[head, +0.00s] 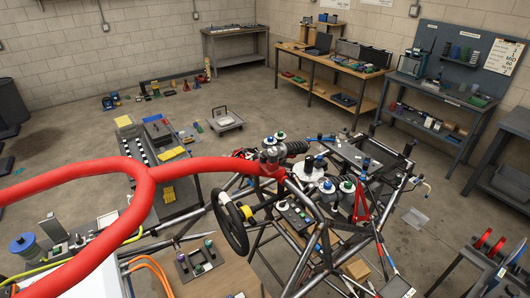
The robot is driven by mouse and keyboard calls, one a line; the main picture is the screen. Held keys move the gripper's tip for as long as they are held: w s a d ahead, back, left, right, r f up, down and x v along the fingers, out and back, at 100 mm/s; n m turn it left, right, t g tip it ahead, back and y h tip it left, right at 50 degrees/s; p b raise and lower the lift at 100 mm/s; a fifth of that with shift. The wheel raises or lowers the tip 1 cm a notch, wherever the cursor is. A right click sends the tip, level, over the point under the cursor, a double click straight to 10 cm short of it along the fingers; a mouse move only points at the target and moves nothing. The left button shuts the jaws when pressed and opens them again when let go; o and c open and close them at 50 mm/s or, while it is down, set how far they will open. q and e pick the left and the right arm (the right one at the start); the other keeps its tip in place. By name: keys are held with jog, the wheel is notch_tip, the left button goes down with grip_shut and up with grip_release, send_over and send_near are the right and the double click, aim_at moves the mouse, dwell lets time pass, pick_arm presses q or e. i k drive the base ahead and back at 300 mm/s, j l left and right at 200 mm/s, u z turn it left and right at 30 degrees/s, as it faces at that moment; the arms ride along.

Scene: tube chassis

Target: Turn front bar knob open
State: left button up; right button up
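A tubular chassis (300,259) of bare metal bars stands right of centre. Near the red bar's right end, a small light knob with a dark top (280,136) sits above a grey ribbed part (292,149). I cannot tell which is the front bar knob, or whether any is open. I cannot make out either of my grippers.
A black steering wheel (232,224) stands at the chassis's left. A red triangular part (362,206) stands among its bars. A wooden workbench (335,60) and a grey bench with a pegboard (440,87) are behind.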

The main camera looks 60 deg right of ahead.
aim_at(273, 156)
jog(key=k+l+z, duration=0.15)
jog(key=l+z, duration=0.2)
jog(key=z, duration=0.15)
jog(key=l+z, duration=0.85)
jog(key=z, duration=0.15)
jog(key=k, duration=0.05)
